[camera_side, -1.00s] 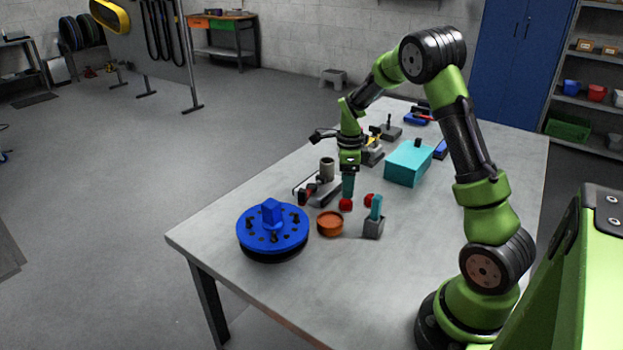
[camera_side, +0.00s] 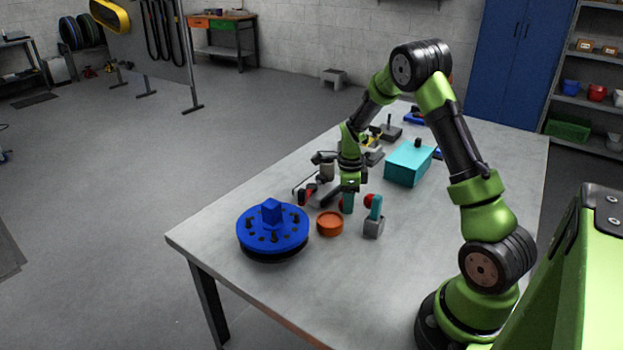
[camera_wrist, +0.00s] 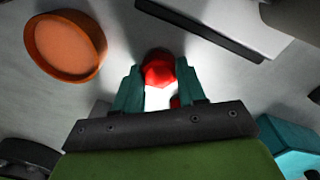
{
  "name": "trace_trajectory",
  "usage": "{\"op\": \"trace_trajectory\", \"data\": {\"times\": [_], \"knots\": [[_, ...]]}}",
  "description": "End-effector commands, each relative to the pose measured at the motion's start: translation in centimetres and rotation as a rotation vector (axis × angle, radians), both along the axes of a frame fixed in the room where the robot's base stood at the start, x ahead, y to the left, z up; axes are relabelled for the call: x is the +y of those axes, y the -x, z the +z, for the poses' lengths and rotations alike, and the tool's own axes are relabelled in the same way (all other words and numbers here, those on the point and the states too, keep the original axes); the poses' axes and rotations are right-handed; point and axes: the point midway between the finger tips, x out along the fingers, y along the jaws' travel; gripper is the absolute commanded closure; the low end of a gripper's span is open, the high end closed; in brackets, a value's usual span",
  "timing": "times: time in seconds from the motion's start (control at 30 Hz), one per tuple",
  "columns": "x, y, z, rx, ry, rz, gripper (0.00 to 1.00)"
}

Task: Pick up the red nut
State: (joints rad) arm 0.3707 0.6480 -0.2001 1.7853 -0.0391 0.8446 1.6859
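A red nut (camera_wrist: 158,68) lies on the table between the two teal fingertips of my gripper (camera_wrist: 158,77) in the wrist view. The fingers are spread, with one on each side of the nut. In the side view my gripper (camera_side: 348,204) points down at table level, and only a sliver of the red nut (camera_side: 341,205) shows beside its finger. A second red piece (camera_side: 368,201) sits to the right, by a teal part in a small grey block. A bit of red (camera_wrist: 175,101) also shows between the fingers in the wrist view, mostly hidden.
An orange bowl (camera_side: 330,230) stands close by at front left; it also shows in the wrist view (camera_wrist: 60,46). A blue hub disc (camera_side: 258,234) is farther left. The grey block (camera_side: 373,229) is at the right. A turquoise box (camera_side: 405,166) stands behind. The front right of the table is clear.

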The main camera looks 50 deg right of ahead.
Motion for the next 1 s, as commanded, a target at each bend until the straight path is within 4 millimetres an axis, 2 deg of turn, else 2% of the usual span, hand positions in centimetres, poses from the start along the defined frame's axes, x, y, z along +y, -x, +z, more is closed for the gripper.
{"op": "trace_trajectory", "data": {"times": [0.03, 0.2, 0.27, 0.47, 0.57, 1.0], "knots": [[0.0, 0.0, 0.0, 0.0, 0.0, 0.0, 0.68], [0.0, 0.0, 0.0, 0.0, 0.0, 0.0, 0.94], [0.0, 0.0, 0.1, -0.001, 0.001, 0.0, 1.0], [0.0, 0.0, 0.1, -0.001, 0.0, 0.0, 1.0], [0.0, -0.1, 0.8, -0.002, 0.001, 0.0, 1.0], [0.0, -0.1, 8.8, -0.004, 0.002, 0.001, 1.0]]}}
